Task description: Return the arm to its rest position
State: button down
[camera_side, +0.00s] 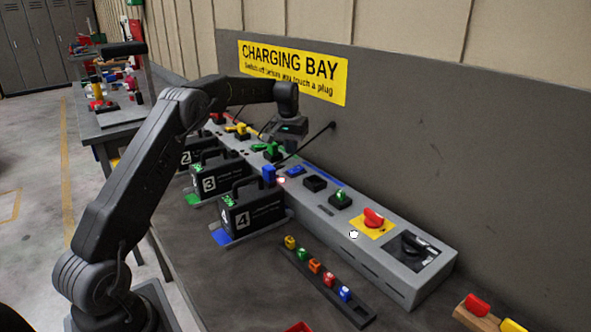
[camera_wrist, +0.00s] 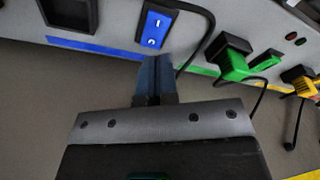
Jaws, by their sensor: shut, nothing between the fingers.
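My gripper (camera_side: 283,147) hangs at the end of my outstretched arm, over the back part of the long grey charging console (camera_side: 405,283). In the wrist view my gripper (camera_wrist: 154,62) has its two fingers together with nothing between them. Their tips appear just below a blue rocker switch (camera_wrist: 158,24) on the console; I cannot tell whether they touch it. The switch also shows in the side view (camera_side: 294,170), below and right of my gripper. My arm reaches up from its base at lower left and bends over the black battery cases.
Battery case 4 (camera_side: 255,214) with a blue plug (camera_side: 268,173) and case 3 (camera_side: 213,183) stand before the console. A red knob (camera_side: 373,217) is on the console. A green plug (camera_wrist: 232,60) and cables show in the wrist view.

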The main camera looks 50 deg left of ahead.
jog(key=shift+r, duration=0.6)
jog(key=s+d+r+m+t, duration=0.1)
jog(key=s+d+r+m, duration=0.1)
jog(key=s+d+r, duration=0.6)
jog(key=s+d+r+m+t, duration=0.1)
jog(key=s+d+r, duration=0.45)
jog(key=d, duration=0.45)
jog(key=s+d+f+m, duration=0.1)
jog(key=s+d+f, duration=0.1)
jog(key=s, duration=0.5)
jog(key=s+d+f+m+t, duration=0.1)
jog(key=s+d, duration=0.4)
jog(key=s, duration=0.2)
jog(key=s+d+f+m+t, duration=0.1)
jog(key=s+d+f, duration=0.1)
jog(key=s, duration=0.5)
jog(key=shift+s+d+f+h, duration=0.3)
jog(key=shift+d+h, duration=0.1)
jog(key=shift+d, duration=0.25)
